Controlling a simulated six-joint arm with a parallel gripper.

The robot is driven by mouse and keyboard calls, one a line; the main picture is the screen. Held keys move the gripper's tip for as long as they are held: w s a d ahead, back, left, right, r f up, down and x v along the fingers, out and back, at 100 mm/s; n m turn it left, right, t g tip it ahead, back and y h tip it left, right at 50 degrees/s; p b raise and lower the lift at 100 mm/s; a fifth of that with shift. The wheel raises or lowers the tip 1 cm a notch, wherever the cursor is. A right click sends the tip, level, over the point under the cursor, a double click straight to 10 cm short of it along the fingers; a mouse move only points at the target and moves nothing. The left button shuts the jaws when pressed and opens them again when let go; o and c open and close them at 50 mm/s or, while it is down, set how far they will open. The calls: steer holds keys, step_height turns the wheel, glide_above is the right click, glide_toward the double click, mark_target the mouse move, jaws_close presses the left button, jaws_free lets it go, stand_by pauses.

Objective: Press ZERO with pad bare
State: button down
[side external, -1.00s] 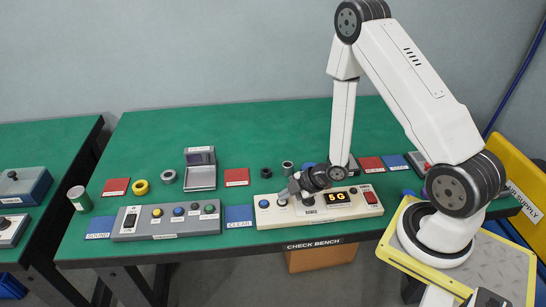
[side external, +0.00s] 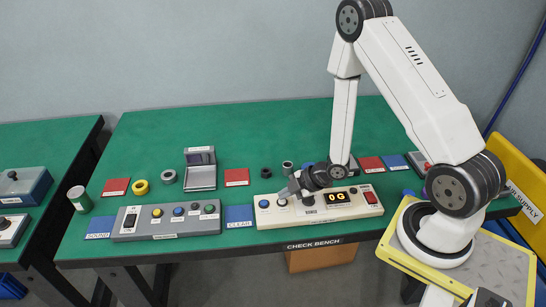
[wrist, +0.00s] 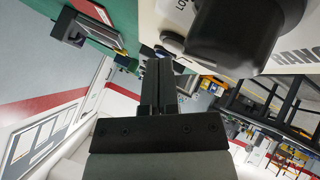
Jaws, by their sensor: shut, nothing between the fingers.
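The cream instrument box (side external: 290,222) lies at the front edge of the green bench. My gripper (side external: 286,193) is shut and empty, low over the left part of the box. Whether it touches a button is unclear. The wrist view shows the closed fingers (wrist: 158,75) beside the box, near a large black knob (wrist: 250,35). I cannot read a ZERO label or make out the pad.
A grey panel (side external: 165,234) with several buttons lies left of the box, past a blue CLEAR mat (side external: 239,213). Behind are an open grey case (side external: 201,178), a yellow ring (side external: 140,187) and red mats. A green can (side external: 80,201) stands far left. The bench's back is clear.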

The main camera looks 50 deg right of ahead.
steer(key=shift+r, duration=0.4)
steer(key=shift+r, duration=0.1)
steer(key=shift+r, duration=2.4)
steer(key=r+m+h, duration=0.1)
step_height(320, 180, up, 5)
steer(key=m+g+h, duration=0.2)
steer(key=m+h, duration=0.1)
steer(key=m, duration=0.4)
glide_above(285, 200)
steer(key=s, duration=0.2)
steer(key=s+a+r+m+g, duration=0.3)
steer(key=s+a+r+m, duration=0.1)
steer(key=s+r+m, duration=0.1)
steer(key=shift+s+a+m+g, duration=0.3)
steer(key=shift+s+m, duration=0.25)
steer(key=shift+m, duration=0.15)
